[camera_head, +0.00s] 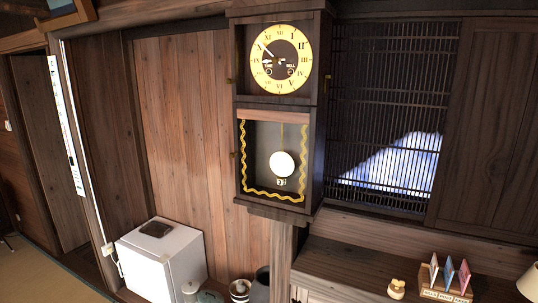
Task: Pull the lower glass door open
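A dark wooden wall clock (316,130) hangs on a post in the middle of the head view. Its upper part has a round gold dial (281,59) with Roman numerals. The lower glass door (260,160) is below the dial, edged with a wavy gold line. A pale round pendulum (282,164) shows behind the glass. The lower door looks flush with the case, but I cannot tell for sure whether it is fully shut. Small brass fittings show at the case's left edge. Neither of my grippers is in view.
A small white fridge (165,262) stands on the floor at lower left. Several pots are near the post's foot. A low wooden cabinet (345,270) at lower right carries a card holder (446,284) and a small yellow figure (396,288). A slatted window (390,110) is right of the clock.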

